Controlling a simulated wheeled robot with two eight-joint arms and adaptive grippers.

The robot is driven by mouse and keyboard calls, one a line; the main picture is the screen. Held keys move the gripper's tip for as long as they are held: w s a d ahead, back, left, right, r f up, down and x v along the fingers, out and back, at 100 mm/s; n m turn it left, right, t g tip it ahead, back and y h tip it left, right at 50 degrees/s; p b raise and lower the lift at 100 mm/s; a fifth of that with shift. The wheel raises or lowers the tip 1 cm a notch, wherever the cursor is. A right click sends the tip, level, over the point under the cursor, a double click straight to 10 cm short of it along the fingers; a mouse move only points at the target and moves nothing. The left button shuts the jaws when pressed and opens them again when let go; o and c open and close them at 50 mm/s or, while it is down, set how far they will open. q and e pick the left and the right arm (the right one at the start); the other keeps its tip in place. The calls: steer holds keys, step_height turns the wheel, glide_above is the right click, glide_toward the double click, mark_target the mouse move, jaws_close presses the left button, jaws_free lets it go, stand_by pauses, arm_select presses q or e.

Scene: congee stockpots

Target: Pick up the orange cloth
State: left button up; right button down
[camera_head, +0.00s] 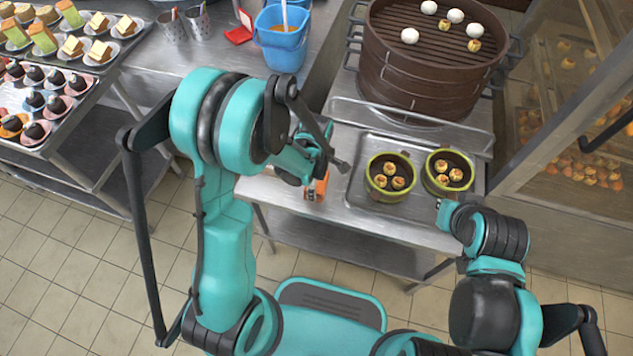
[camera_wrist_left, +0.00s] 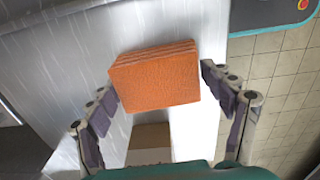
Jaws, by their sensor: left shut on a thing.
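The orange cloth (camera_wrist_left: 155,78) is a folded, thick rectangular pad, between the two fingers of my left gripper (camera_wrist_left: 158,84) in the left wrist view. The fingers are shut on its two short sides. In the head view only a small part of the orange cloth (camera_head: 321,186) shows, by the front edge of the steel table, partly hidden by my left gripper (camera_head: 316,172). Whether it touches the table is unclear. My right gripper (camera_head: 445,212) is by the tray's front right corner; its fingers are too small to read.
A steel tray (camera_head: 360,200) right of the cloth holds two green-rimmed pots (camera_head: 378,190) (camera_head: 436,186) of buns. A large brown steamer (camera_head: 420,75) stands behind. A blue bucket (camera_head: 283,50) is at the back. A brown block (camera_wrist_left: 150,140) shows below the cloth in the wrist view.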

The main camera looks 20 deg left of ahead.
arm_select(q)
step_height(320, 180, up, 5)
steer(key=p, duration=0.2)
steer(key=shift+f+p, duration=0.1)
steer(key=shift+p, duration=0.25)
steer(key=w+d+r+p, duration=0.3)
steer(key=w+d+r, duration=0.3)
steer(key=d, duration=0.3)
steer(key=shift+w, duration=0.6)
steer(key=shift+d, duration=0.1)
